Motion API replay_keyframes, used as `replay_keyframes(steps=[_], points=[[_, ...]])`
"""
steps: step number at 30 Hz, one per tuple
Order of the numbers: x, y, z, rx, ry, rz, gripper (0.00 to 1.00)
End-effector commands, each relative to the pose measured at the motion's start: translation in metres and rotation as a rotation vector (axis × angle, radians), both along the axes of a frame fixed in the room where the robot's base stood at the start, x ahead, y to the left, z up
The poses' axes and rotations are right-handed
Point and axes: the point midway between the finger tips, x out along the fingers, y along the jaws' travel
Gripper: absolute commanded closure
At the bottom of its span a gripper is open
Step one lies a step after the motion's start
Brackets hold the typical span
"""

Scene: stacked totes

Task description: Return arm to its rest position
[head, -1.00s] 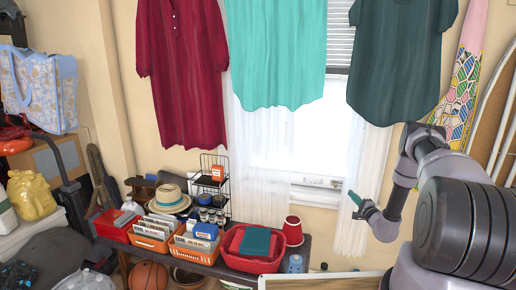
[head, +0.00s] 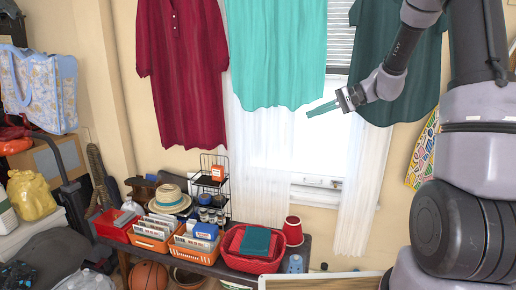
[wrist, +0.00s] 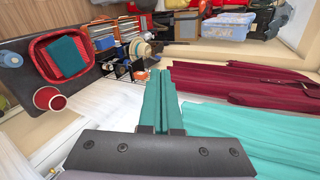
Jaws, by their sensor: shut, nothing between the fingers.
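My gripper (head: 322,109) is raised in front of the bright window in the head view, below the hem of the teal shirt and pointing left. Its teal fingers are together with nothing between them. In the wrist view my gripper (wrist: 160,80) also shows shut and empty, with the fingers side by side. My arm rises at the right side of the head view and bends down to the gripper. The gripper appears apart from the bench and the things on it.
A bench below holds a red tote (head: 233,260) with folded cloth, orange baskets (head: 152,243), a straw hat (head: 169,199) and a red pot (head: 293,231). A dark red shirt (head: 185,80), a teal shirt (head: 275,50) and a dark green shirt (head: 385,105) hang above.

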Motion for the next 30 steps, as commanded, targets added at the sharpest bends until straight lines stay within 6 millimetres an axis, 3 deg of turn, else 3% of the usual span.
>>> replay_keyframes(steps=[3,8,18,24,30], points=[[-0.048,0.008,0.029,-0.135,0.0,0.041,1.0],[-0.108,0.007,0.053,-0.322,-0.011,0.056,1.0],[-0.218,-0.025,0.083,-0.684,-0.134,-0.048,1.0],[-0.261,-0.048,0.093,-0.822,-0.241,-0.151,1.0],[-0.277,-0.061,0.097,-0.874,-0.298,-0.21,1.0]])
